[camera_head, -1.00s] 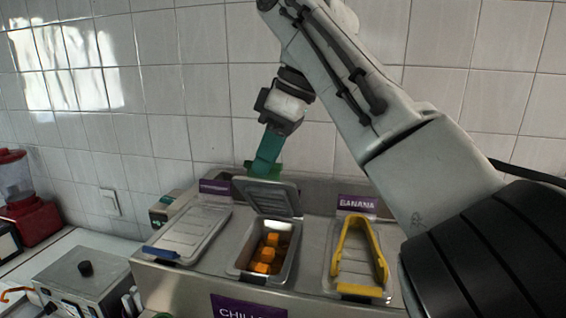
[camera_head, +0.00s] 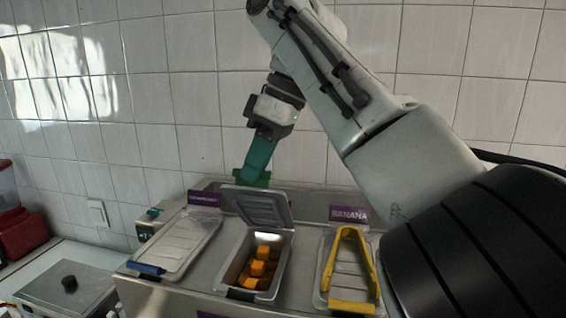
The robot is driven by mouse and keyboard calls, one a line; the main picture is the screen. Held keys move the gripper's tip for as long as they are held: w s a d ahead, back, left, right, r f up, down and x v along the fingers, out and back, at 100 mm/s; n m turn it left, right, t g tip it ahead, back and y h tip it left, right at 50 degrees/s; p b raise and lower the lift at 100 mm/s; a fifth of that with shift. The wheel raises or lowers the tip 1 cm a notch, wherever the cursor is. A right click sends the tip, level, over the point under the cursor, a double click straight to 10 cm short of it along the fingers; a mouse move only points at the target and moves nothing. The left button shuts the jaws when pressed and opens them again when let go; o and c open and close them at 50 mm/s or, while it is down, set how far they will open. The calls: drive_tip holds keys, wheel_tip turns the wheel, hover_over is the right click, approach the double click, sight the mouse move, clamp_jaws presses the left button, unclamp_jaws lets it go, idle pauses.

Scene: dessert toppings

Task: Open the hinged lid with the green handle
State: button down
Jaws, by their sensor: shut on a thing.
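The hinged lid (camera_head: 257,206) of the middle container is raised and tilted up at the back. The container (camera_head: 232,262) under it is uncovered and holds orange cubes (camera_head: 260,262). My gripper (camera_head: 255,178) has teal fingers and points down at the lid's upper edge. It is shut on the green handle (camera_head: 262,182), which is partly hidden by the fingers.
A closed clear lid with a blue handle (camera_head: 146,268) lies to the left. Yellow tongs (camera_head: 347,260) lie on the right lid, by the purple BANANA sign (camera_head: 349,214). The tiled wall is close behind.

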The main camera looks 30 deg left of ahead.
idle(0.5)
drive_tip(key=c, duration=1)
unclamp_jaws()
drive_tip(key=shift+r, duration=0.1)
